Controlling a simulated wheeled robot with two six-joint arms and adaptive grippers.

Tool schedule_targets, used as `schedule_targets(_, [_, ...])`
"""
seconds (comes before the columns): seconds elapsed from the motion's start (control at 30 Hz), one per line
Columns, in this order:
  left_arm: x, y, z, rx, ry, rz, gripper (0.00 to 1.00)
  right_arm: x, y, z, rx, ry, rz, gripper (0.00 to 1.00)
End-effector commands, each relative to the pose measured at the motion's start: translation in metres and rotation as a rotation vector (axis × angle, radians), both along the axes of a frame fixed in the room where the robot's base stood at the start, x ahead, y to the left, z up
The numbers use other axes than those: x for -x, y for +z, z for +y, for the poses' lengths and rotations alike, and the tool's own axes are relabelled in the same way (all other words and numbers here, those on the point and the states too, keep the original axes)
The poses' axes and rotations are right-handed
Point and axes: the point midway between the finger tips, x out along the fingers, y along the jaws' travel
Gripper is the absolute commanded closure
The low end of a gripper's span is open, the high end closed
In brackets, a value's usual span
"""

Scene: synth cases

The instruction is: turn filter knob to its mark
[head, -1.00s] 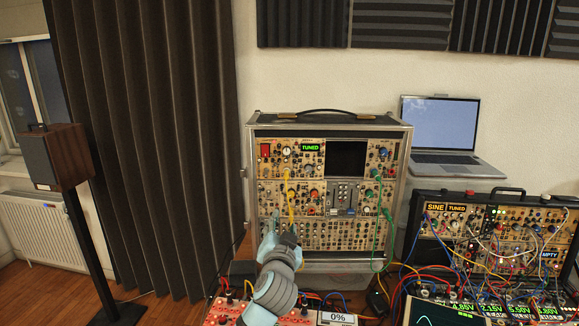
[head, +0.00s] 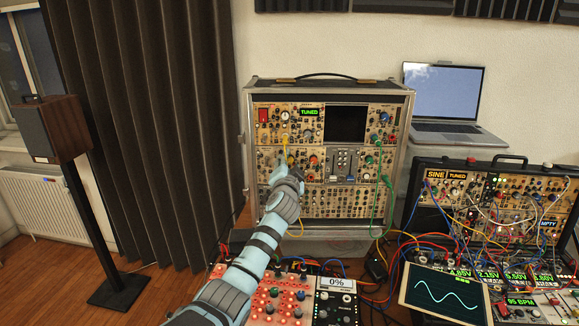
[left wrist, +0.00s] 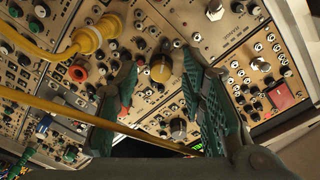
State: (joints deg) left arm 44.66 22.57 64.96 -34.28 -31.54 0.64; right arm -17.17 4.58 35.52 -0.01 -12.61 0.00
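In the left wrist view a round gold knob (left wrist: 160,68) sits on the beige synth panel, between the tips of my left gripper (left wrist: 160,62). I take it for the filter knob, but I cannot read a label or mark by it. The two teal-lined fingers are apart, one on each side of the knob; I cannot tell whether they touch it. In the head view the left gripper (head: 289,168) is in front of the middle row of the synth case (head: 409,140) and hides part of that row. My right gripper is not in view.
A yellow cable (left wrist: 60,108) crosses in front of the fingers, and its plug (left wrist: 90,38) stands out from the panel at left. Green cables (head: 378,200) hang at the case's right. A second synth case (head: 470,162) and a laptop (head: 445,133) are further right.

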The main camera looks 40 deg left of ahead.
Motion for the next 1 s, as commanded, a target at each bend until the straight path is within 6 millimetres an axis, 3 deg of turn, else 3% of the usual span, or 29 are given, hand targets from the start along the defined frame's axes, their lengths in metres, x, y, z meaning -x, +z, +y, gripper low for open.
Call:
schedule_targets(0.13, [0.0, 0.0, 0.0, 0.0, 0.0, 0.0, 0.63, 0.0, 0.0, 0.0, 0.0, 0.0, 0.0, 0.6])
schedule_targets(0.37, [0.0, 0.0, 0.0, 0.0, 0.001, 0.001, 0.99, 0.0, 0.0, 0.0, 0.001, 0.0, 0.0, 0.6])
schedule_targets(0.53, [0.0, -0.001, 0.0, 0.015, 0.001, -0.012, 1.0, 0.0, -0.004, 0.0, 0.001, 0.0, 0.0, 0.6])
schedule_targets(0.73, [0.0, -0.005, 0.0, 0.176, 0.001, -0.136, 1.0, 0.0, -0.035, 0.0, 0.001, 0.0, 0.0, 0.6])
schedule_targets(1.0, [0.0, 0.0, 0.0, 0.209, 0.001, -0.157, 1.0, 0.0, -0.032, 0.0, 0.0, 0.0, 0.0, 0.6])
